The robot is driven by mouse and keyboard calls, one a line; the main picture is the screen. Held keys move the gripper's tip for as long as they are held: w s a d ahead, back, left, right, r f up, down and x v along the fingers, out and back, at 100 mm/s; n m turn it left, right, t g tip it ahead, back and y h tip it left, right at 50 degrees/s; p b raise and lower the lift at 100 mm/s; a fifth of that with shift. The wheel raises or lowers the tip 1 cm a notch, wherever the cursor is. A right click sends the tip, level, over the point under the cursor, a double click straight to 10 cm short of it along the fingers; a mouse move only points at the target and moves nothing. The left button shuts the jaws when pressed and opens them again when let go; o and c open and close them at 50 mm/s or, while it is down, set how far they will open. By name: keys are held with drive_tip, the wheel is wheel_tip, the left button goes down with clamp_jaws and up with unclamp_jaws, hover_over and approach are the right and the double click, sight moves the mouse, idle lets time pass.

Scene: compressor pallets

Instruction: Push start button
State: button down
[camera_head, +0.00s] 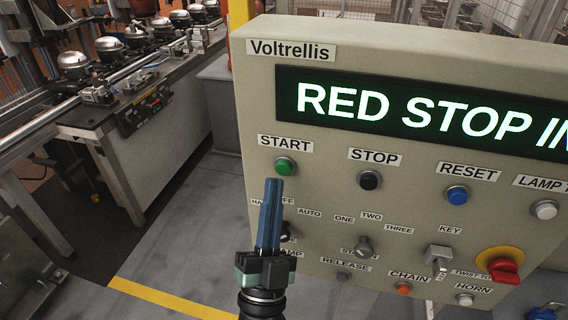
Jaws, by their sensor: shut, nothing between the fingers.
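The green start button (284,167) sits on the control panel (262,100) under a white START label (285,144). My gripper (273,182) is shut and empty, its blue fingers pointing up in the picture.
Right of START are the black STOP button (369,180), blue RESET button (457,195) and white lamp button (544,209). Below are selector switches, a key switch (438,258) and a red twist knob (505,270). A display (420,112) reads "RED STOP". A conveyor with compressors (75,62) stands left.

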drive_tip(key=shift+s+a+p, duration=0.3)
drive_tip(key=shift+s, duration=0.6)
drive_tip(key=shift+s+a+p, duration=0.25)
drive_tip(key=shift+s, duration=0.6)
drive_tip(key=shift+s+a+p, duration=0.3)
drive_tip(key=shift+s, duration=0.6)
drive_tip(key=w+a+r+n+y, duration=0.1)
drive_tip(key=r+n+y, duration=0.1)
drive_tip(key=r, duration=0.5)
drive_tip(key=w+a+r+n+t+y, duration=0.1)
drive_tip(key=w+r+n+y, duration=0.15)
drive_tip(key=r, duration=0.55)
drive_tip(key=a+r+n+y, duration=0.1)
drive_tip(key=r+n+y, duration=0.2)
drive_tip(key=r, duration=0.4)
drive_tip(key=s+d+r+n+h, duration=0.1)
drive_tip(key=s+d+r, duration=0.1)
drive_tip(key=s+r, duration=0.2)
drive_tip(key=s+d+r+n+h, duration=0.1)
drive_tip(key=s+r, duration=0.3)
drive_tip(key=r, duration=0.7)
drive_tip(key=shift+d, duration=0.55)
drive_tip(key=shift+w, duration=0.1)
